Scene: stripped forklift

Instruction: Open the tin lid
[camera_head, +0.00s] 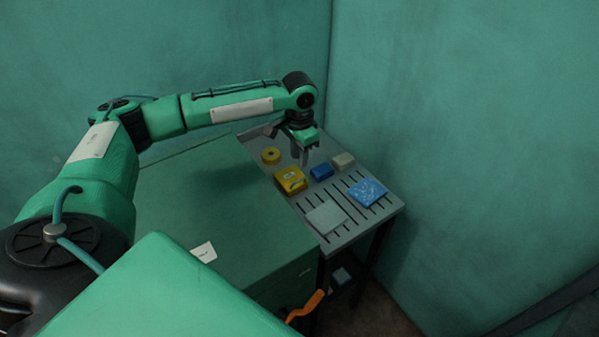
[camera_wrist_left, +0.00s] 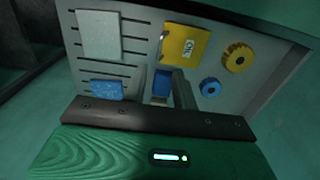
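The yellow tin (camera_head: 290,180) sits on the grey slotted shelf. In the left wrist view the yellow tin (camera_wrist_left: 180,44) shows from above, with a white label and its lid closed as far as I can see. My left gripper (camera_head: 300,155) hangs fingers-down just above the shelf, behind the tin and beside the blue box (camera_head: 321,171). Its fingers look slightly apart and hold nothing that I can see. In the left wrist view a grey finger of the left gripper (camera_wrist_left: 168,90) stands beside the blue box (camera_wrist_left: 162,83). My right gripper is out of both views.
A blue round piece (camera_wrist_left: 210,87) shows in the wrist view. Walls close in behind and right. An orange curved piece (camera_head: 305,306) is below.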

